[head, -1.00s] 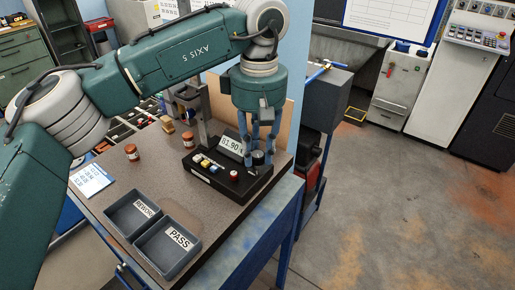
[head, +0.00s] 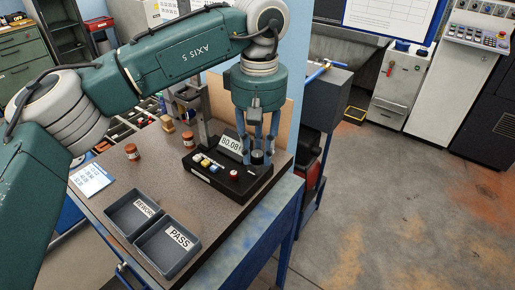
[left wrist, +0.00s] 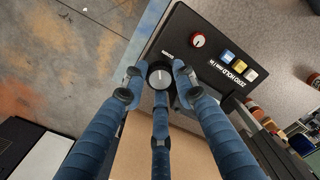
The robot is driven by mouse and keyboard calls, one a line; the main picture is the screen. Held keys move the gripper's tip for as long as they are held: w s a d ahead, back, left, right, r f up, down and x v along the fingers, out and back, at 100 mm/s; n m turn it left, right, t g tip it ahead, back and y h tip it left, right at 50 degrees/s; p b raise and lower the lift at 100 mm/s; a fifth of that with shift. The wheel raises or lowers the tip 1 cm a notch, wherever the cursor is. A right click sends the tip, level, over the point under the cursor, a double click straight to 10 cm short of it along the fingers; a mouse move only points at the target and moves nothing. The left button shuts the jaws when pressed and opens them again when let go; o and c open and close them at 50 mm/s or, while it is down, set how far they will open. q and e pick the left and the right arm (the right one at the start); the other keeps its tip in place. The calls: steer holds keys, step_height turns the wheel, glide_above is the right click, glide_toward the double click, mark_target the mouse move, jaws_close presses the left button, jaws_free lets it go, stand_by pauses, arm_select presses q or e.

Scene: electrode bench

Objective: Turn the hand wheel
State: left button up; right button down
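The hand wheel is a small dark round knob (head: 257,157) on the right end of a black instrument box (head: 229,182). In the left wrist view the knob (left wrist: 160,75) has a grey top with a pale mark. My left gripper (head: 258,152) points down over it, its three blue fingers spaced around the knob. In the left wrist view the fingertips (left wrist: 160,78) are very close to its rim; whether they touch it is not clear. A tilted white display (head: 231,147) stands on the box behind the controls. My right gripper is not in view.
The box also carries a red knob (head: 234,175) and several coloured buttons. Two grey trays, REWORK (head: 118,230) and PASS (head: 155,262), stand at the bench front. Open floor is right.

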mark_target(258, 153)
arm_select(q)
steer(key=o, duration=0.3)
steer(key=shift+r, duration=0.1)
steer(key=shift+o, duration=0.2)
steer(key=shift+r, duration=0.1)
step_height(258, 153, up, 12)
steer(key=shift+d, duration=0.1)
